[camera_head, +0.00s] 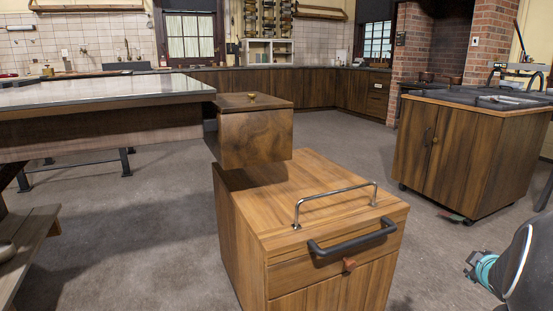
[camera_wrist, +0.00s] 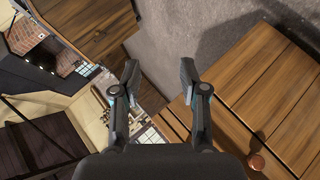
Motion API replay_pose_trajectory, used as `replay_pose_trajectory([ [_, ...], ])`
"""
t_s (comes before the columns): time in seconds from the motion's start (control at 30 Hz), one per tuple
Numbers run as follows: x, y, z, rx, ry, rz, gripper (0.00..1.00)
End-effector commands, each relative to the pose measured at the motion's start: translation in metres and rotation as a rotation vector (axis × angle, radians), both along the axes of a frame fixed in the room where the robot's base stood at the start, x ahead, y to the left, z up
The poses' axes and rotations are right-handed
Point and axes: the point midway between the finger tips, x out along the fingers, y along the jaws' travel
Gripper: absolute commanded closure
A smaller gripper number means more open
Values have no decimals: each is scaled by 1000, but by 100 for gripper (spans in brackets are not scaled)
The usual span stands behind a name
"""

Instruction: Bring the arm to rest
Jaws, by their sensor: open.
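My gripper (camera_wrist: 159,82) shows in the wrist view with its two fingers spread apart and nothing between them. Behind the gap are grey surface and wooden panels. A wooden cabinet face (camera_wrist: 262,95) with a round reddish-brown knob (camera_wrist: 257,162) is at the right of that view. The gripper does not appear to touch it.
A wooden cabinet (camera_head: 330,205) with a metal rail and dark drawer handle (camera_head: 352,237) stands front centre. A long table (camera_head: 95,95) is left, another cabinet (camera_head: 470,155) right.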

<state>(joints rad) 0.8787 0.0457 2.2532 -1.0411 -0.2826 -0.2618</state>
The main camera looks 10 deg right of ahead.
Motion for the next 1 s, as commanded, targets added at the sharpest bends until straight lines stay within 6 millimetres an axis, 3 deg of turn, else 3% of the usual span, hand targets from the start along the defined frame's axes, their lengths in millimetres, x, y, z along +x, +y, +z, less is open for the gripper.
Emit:
replay_pose_trajectory([
  [0.17,-37,27,12,164,34,-305,57],
  [0.27,-59,58,16,276,58,-451,57],
  [0.37,-80,103,21,407,87,-573,57],
  [0.5,-109,184,32,602,150,-678,57],
  [0.7,-142,297,60,814,241,-637,57],
  [0.8,-150,338,81,866,237,-535,57],
  [1.0,-157,378,116,860,202,-347,57],
])
